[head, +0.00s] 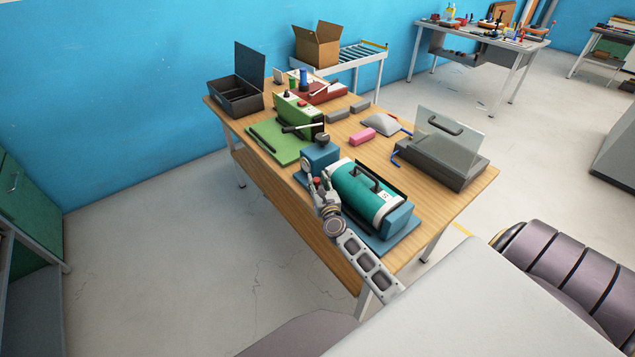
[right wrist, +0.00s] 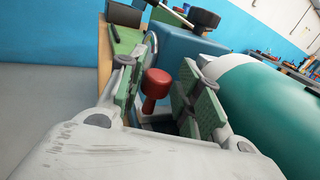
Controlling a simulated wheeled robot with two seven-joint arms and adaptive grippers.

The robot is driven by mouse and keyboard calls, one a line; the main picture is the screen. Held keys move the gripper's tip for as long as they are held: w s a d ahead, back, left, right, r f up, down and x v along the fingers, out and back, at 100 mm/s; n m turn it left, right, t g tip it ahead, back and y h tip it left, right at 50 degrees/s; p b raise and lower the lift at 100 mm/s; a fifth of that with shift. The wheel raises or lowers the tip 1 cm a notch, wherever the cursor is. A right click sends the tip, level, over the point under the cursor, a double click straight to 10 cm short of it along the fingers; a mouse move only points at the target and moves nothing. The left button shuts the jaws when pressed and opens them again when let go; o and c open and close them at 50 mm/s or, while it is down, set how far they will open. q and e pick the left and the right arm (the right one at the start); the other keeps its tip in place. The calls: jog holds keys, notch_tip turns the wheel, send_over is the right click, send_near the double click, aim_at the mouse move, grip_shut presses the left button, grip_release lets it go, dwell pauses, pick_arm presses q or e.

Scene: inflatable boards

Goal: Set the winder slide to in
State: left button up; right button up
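The winder looks to be the teal cylinder machine (head: 365,192) with white end bands, on a blue base at the table's near edge. A blue block with a round dial (head: 320,155) stands at its left end. A red knob (head: 317,182) sticks up by that block; I cannot tell for sure that it is the slide's handle. My right gripper (head: 320,192) is at this knob. In the right wrist view the red knob (right wrist: 157,84) stands between the green-padded fingers, with gaps visible on both sides. The slide's track is hidden. My left gripper is out of view.
A green-based machine (head: 298,118) with a dark lever stands behind the winder. A grey box with a clear lid (head: 440,150) is at the right, a pink block (head: 361,136) in the middle. A black open case (head: 236,95) stands at the far left corner.

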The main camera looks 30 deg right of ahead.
jog(key=shift+v, duration=6)
